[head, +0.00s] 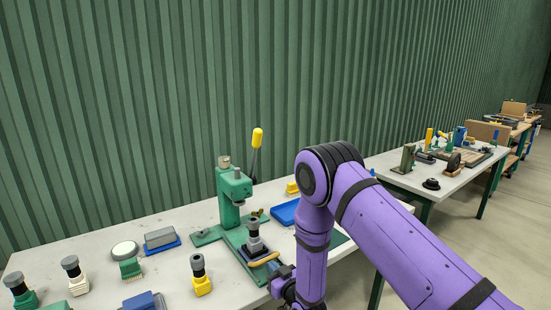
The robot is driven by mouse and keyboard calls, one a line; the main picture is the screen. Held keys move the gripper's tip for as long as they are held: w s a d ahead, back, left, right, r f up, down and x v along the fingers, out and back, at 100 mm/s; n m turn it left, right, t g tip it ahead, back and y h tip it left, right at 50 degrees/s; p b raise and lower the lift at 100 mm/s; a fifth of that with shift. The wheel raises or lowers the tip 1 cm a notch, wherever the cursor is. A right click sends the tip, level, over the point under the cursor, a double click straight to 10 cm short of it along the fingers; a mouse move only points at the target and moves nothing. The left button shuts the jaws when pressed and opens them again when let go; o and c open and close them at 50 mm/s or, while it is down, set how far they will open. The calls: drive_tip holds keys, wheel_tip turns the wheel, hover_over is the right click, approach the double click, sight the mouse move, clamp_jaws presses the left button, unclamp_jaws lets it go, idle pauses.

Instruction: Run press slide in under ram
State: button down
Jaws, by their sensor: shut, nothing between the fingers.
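The green press (233,192) stands on the white table, with its ram (238,201) at the front of its head and a yellow-knobbed lever (257,140) raised above. The press slide (263,259) is a dark plate on the green base in front of the ram, carrying a grey and black fitting (254,238). A tan curved piece (263,259) lies along its near side. My gripper (278,275) is shut and empty, low at the slide's near right side. Its fingertips are partly hidden, and I cannot tell whether they touch the slide.
A yellow fitting (201,276), a white fitting (74,274) and a green-based one (20,292) stand left on the table. A blue tray (286,212) lies right of the press. A second table (440,178) stands farther right.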

drive_tip(key=shift+x, duration=1.1)
drive_tip(key=shift+s, duration=0.1)
drive_tip(key=shift+v, duration=2.45)
